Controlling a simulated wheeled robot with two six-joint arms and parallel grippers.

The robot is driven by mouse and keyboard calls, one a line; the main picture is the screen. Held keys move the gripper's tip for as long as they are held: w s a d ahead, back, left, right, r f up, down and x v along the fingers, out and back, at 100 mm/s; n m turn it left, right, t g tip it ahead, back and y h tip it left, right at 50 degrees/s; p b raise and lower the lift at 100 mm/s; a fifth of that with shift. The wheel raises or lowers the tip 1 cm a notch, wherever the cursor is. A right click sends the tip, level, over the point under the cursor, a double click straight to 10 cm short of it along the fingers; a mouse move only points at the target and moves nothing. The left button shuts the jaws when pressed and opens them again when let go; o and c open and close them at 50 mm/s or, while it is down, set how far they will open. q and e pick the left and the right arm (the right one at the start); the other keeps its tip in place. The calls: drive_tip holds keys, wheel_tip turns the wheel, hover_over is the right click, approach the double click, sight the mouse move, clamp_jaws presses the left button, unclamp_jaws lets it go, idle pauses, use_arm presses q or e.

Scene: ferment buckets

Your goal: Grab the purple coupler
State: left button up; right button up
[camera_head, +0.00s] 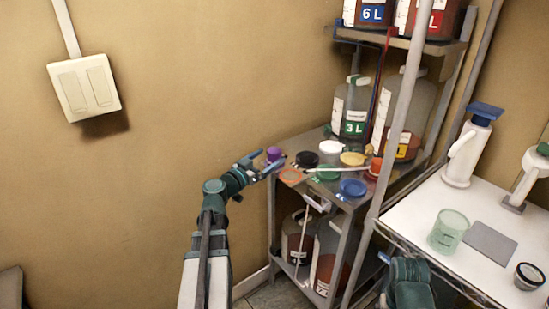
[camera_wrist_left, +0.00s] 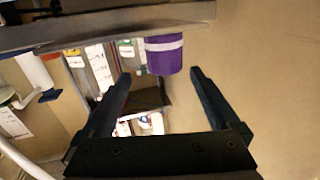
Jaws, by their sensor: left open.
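The purple coupler (camera_head: 273,154) stands upright at the left edge of the metal shelf's top. In the left wrist view it is a purple cylinder with a white band (camera_wrist_left: 164,55). My left gripper (camera_head: 264,166) is open and empty at that shelf edge, close to the coupler. In the left wrist view the two fingertips of the left gripper (camera_wrist_left: 160,76) spread to either side of the coupler, which appears just beyond them. I cannot tell whether they touch it. A teal part of my right arm shows at the bottom right of the head view; its gripper fingers are not visible.
Black (camera_head: 306,159), white (camera_head: 330,147), yellow (camera_head: 353,158), green (camera_head: 327,174) and blue (camera_head: 353,188) lids and an orange-red piece (camera_head: 375,168) crowd the shelf top. Labelled jugs (camera_head: 351,108) stand behind. A post (camera_head: 388,120) rises at front right.

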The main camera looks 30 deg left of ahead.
sight(270, 153)
use_arm(q)
drive_tip(key=w, duration=0.4)
drive_tip(key=shift+w+a+r, duration=0.1)
drive_tip(key=shift+w+a, duration=0.05)
drive_tip(key=shift+w, duration=0.5)
clamp_jaws()
